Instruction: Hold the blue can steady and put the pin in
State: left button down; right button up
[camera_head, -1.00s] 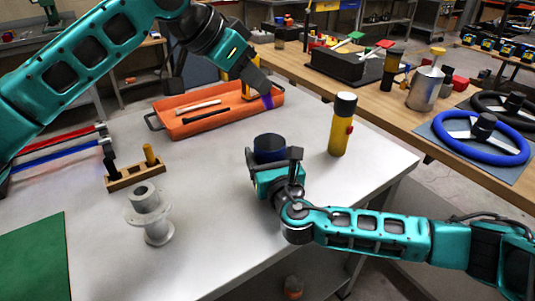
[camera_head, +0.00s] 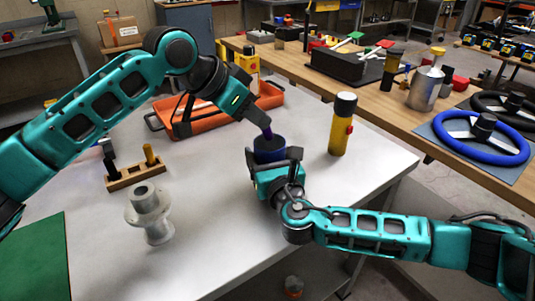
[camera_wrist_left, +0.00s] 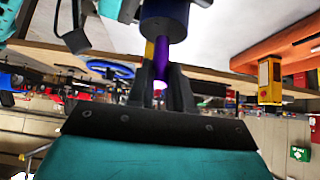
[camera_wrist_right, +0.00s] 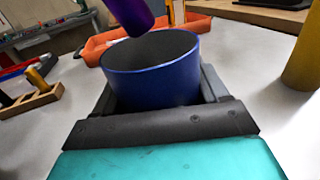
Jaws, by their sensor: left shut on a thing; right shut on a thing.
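The blue can (camera_head: 269,147) stands upright and open-topped on the white table. My right gripper (camera_head: 275,160) is shut on it; the right wrist view shows the can (camera_wrist_right: 150,82) between its two fingers. My left gripper (camera_head: 263,126) is shut on the purple pin (camera_head: 267,132) and holds it tilted over the can. In the right wrist view the pin's lower end (camera_wrist_right: 130,14) is at the far side of the can's mouth. I cannot tell whether its tip is below the rim. The pin also shows between the left fingers (camera_wrist_left: 161,65).
A yellow cylinder with a black top (camera_head: 341,125) stands right of the can. An orange tray (camera_head: 228,116) lies behind. A wooden holder (camera_head: 135,175) and a grey flanged part (camera_head: 150,212) stand to the left.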

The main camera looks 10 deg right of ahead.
pick_arm(q)
jog(key=shift+f, duration=2.05)
jog(key=c, duration=0.9)
grip_release()
jog(key=shift+c, duration=0.2)
jog(key=v, duration=1.2)
pick_arm(e)
jog(key=o, duration=1.1)
